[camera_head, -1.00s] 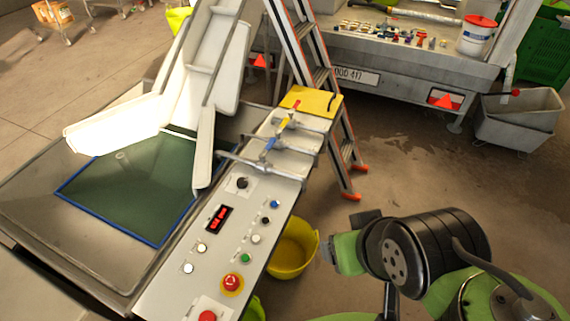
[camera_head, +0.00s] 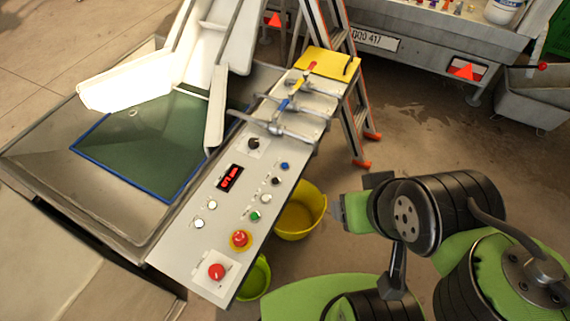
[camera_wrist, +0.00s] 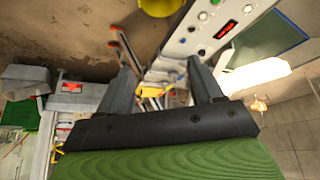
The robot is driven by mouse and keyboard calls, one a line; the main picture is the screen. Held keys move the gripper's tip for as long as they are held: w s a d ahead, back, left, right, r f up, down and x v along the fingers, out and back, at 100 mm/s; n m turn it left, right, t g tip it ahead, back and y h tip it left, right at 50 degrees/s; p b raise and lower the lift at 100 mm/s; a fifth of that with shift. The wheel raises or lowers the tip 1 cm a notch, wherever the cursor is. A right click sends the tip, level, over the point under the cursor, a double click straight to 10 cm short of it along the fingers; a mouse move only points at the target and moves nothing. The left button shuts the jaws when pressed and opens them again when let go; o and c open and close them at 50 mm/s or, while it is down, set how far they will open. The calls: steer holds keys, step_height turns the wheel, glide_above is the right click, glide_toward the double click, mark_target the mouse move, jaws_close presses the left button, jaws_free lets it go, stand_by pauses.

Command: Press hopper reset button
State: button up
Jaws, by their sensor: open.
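A light grey control panel (camera_head: 193,255) slopes across the head view. The labels are too small to read, so I cannot tell which is hopper reset. My gripper (camera_wrist: 161,82) is open and empty in the wrist view. In the head view it is right of the panel, apart from it; its fingers are barely visible there.
A yellow bucket (camera_head: 299,212) and a green bucket (camera_head: 255,279) stand beside the panel. Metal valve levers (camera_head: 275,127) stick out over its upper part. A ladder (camera_head: 356,125) stands behind. A white chute (camera_head: 130,92) and green screen (camera_head: 140,150) lie left.

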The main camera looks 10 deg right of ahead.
jaws_close()
stand_by(1.5)
